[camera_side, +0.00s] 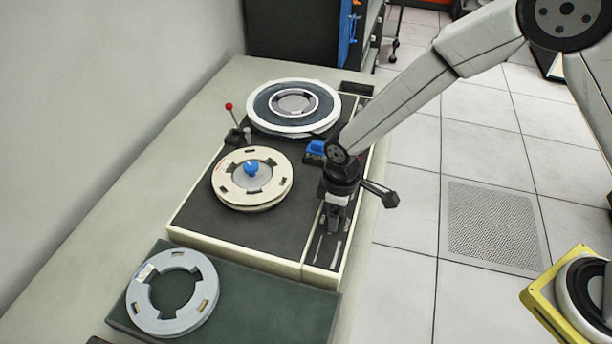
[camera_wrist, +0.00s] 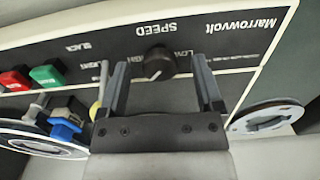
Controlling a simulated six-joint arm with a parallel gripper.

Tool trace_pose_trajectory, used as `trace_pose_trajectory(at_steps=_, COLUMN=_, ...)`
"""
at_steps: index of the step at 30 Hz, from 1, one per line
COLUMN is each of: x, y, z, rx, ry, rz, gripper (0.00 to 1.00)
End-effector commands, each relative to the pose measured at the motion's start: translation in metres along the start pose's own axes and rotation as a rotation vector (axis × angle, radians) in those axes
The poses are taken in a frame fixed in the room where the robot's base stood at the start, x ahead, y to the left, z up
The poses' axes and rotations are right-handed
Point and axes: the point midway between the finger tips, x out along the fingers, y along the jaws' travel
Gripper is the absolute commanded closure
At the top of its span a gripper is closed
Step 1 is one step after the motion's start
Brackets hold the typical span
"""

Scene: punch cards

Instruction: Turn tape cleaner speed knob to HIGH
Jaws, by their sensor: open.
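The tape cleaner (camera_side: 190,222) is a dark-topped, cream-sided machine on the bench. Its SPEED knob (camera_wrist: 158,64) is small and black, on the dark control panel, which appears upside down in the wrist view. A small light mark shows on the knob's lower edge; its exact setting is hard to read. LOW lettering (camera_wrist: 184,53) is right of the knob; I cannot make out HIGH. My gripper (camera_wrist: 160,62) is open, one finger on each side of the knob, with visible gaps. In the side view my gripper (camera_side: 333,222) is over the right-hand panel strip and hides the knob.
Two reels, a near one (camera_side: 225,188) and a far one (camera_side: 262,118), sit on the machine. A red-tipped lever (camera_side: 229,106) stands to their left. Red (camera_wrist: 14,79) and green (camera_wrist: 47,75) buttons are left of the knob. A loose grey reel (camera_side: 205,300) lies in front.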

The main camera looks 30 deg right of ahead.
Motion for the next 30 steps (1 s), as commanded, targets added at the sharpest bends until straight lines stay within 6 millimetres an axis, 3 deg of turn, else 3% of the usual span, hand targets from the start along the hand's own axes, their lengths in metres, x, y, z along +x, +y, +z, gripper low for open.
trace_pose_trajectory(at_steps=8, x=-0.019, y=0.000, z=-0.001, rx=0.000, ry=0.002, rz=0.001, gripper=0.16)
trace_pose_trajectory(at_steps=21, x=-0.068, y=0.000, z=-0.001, rx=0.001, ry=0.003, rz=0.001, gripper=0.16)
trace_pose_trajectory(at_steps=30, x=-0.077, y=0.000, z=0.000, rx=0.001, ry=0.000, rz=0.000, gripper=0.16)
